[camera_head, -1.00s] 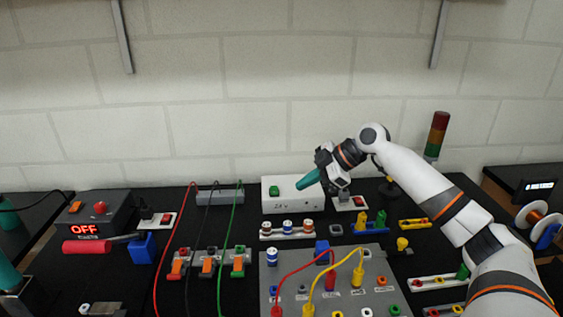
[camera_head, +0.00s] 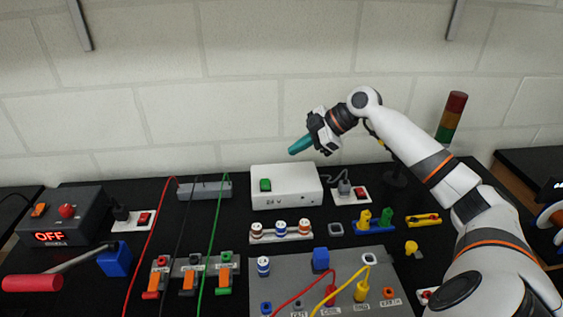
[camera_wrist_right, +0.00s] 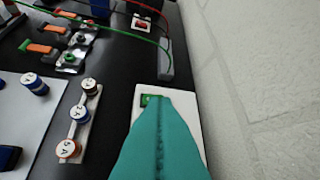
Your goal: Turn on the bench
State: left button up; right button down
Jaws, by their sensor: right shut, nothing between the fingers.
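My right gripper (camera_head: 292,150) has teal fingers that are shut and empty. In the right wrist view, the fingertips (camera_wrist_right: 165,98) overlap the white box (camera_wrist_right: 194,108) and cover part of the green switch (camera_wrist_right: 145,100). A dark box (camera_head: 88,205) at the left has a display reading OFF (camera_head: 50,237), a red button (camera_head: 67,211) and an orange switch (camera_head: 39,210). My left gripper is not in view.
A red-handled lever (camera_head: 32,283) with a blue block (camera_head: 115,260) lies at the left. Red rocker sockets stand at the left (camera_head: 145,219) and right (camera_head: 361,192). Cables cross the bench. A grey panel (camera_head: 340,268) is in front. A light tower (camera_head: 447,130) stands at the back right.

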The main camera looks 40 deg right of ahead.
jog(key=p, duration=0.3)
send_over(264, 180)
jog(key=s, duration=0.2)
jog(key=f, duration=0.6)
jog(key=shift+s+d+f, duration=0.15)
jog(key=shift+d+f, duration=0.05)
jog(key=shift+d, duration=0.1)
jog(key=shift+w+d+f+p, duration=0.15)
jog(key=shift+f+p, duration=0.1)
jog(key=shift+f, duration=0.4)
jog(key=shift+w+d+f+p, duration=0.1)
jog(key=shift+d+f+p, duration=0.1)
jog(key=shift+f, duration=0.4)
jog(key=shift+d+f, duration=0.1)
jog(key=shift+f, duration=0.55)
jog(key=shift+w, duration=0.1)
jog(key=shift+w+f+b, duration=0.1)
jog(key=shift+f+b, duration=0.3)
jog(key=shift+b, duration=0.2)
jog(key=shift+d+r+g, duration=0.1)
jog(key=shift+r+g, duration=0.05)
jog(key=shift+g, duration=0.15)
jog(key=shift+p, duration=0.3)
